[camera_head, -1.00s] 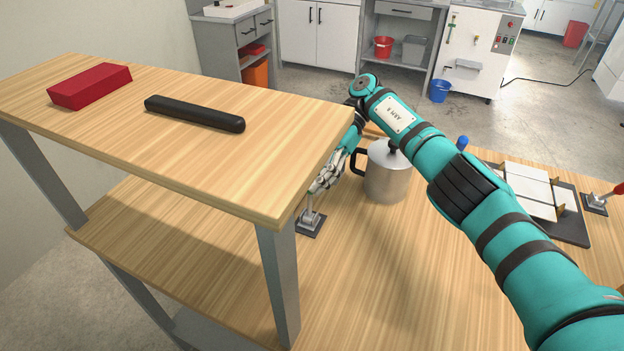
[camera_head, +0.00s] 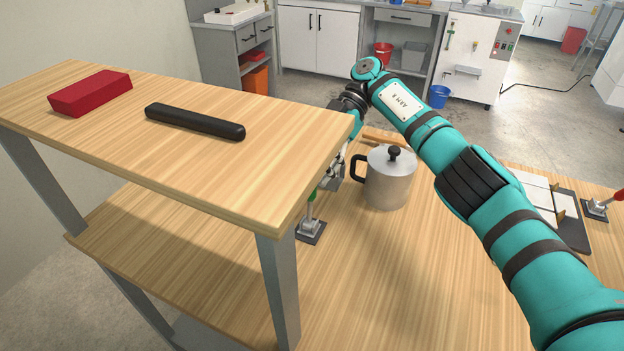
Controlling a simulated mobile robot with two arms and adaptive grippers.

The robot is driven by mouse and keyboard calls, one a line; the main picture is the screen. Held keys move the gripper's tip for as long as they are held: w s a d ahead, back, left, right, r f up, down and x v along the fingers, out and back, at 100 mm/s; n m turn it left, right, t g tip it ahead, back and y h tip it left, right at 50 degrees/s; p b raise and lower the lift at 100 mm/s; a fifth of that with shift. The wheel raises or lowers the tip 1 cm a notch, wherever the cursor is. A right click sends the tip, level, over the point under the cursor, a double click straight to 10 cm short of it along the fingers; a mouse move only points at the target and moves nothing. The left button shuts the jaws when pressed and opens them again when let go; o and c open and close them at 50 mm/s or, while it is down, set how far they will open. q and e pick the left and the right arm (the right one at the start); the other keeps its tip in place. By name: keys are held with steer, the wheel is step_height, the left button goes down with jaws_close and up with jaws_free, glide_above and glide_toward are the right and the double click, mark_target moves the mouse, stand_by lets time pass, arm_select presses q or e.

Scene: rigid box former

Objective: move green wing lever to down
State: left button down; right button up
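The green wing lever (camera_head: 313,195) stands on a small dark base plate (camera_head: 311,231) on the wooden table, beside the shelf's right end. Its green handle rises roughly upright from a metal bracket; its upper part is partly hidden by the shelf corner. My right gripper (camera_head: 337,172) is just above and to the right of the handle, between the shelf and the metal pot. It is small and partly hidden, so I cannot tell whether its fingers are open or touching the lever. My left gripper is not in view.
A metal pot (camera_head: 389,180) stands close to the right of my gripper. The raised shelf (camera_head: 250,165) carries a red block (camera_head: 91,92) and a black bar (camera_head: 194,121). A red-handled lever (camera_head: 598,208) and a white-topped dark fixture (camera_head: 571,220) are at right.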

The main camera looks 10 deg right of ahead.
step_height(320, 180, up, 5)
steer(key=shift+r, duration=0.1)
steer(key=shift+c, duration=0.3)
